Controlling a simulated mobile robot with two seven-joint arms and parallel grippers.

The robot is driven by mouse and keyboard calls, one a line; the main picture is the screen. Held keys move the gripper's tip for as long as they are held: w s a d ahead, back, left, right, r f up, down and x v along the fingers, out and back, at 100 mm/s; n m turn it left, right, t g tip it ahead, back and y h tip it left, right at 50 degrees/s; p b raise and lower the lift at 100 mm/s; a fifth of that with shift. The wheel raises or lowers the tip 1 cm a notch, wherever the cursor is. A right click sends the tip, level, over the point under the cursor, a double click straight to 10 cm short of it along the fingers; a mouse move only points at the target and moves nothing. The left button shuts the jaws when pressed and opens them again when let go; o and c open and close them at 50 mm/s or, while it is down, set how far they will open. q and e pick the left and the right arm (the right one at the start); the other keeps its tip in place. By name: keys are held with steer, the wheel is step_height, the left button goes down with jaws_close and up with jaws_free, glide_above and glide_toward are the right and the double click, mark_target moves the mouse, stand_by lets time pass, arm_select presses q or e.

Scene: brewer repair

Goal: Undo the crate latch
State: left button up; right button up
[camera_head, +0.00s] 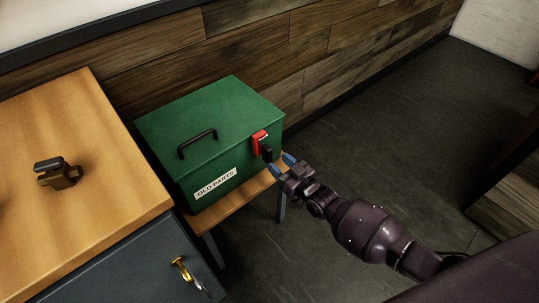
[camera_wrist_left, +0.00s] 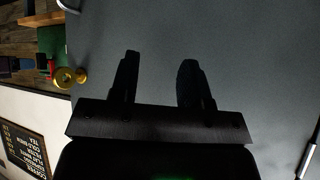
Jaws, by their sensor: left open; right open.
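The green crate (camera_head: 222,118), labelled "OLD PARTS", sits closed on a low wooden stand, with a black handle on its lid. Its red latch (camera_head: 259,141) is on the side edge facing my right arm, with a dark piece (camera_head: 267,154) at its lower end. My right gripper (camera_head: 281,164) is open, its blue fingertips just right of and below the latch. The tips look very close to the dark piece; I cannot tell if they touch. My left gripper (camera_wrist_left: 160,62) is open and empty in the left wrist view, over a grey surface.
A wooden-topped cabinet (camera_head: 100,215) stands left of the crate, with a small dark brown object (camera_head: 56,173) on top. A brass fitting (camera_head: 180,268) is on its grey front. The wood-panelled wall (camera_head: 300,50) is behind the crate. Dark floor (camera_head: 390,130) to the right is clear.

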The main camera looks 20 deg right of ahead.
mark_target(271, 156)
steer(key=shift+b+x, duration=0.4)
steer(key=shift+x, duration=2)
jaws_close()
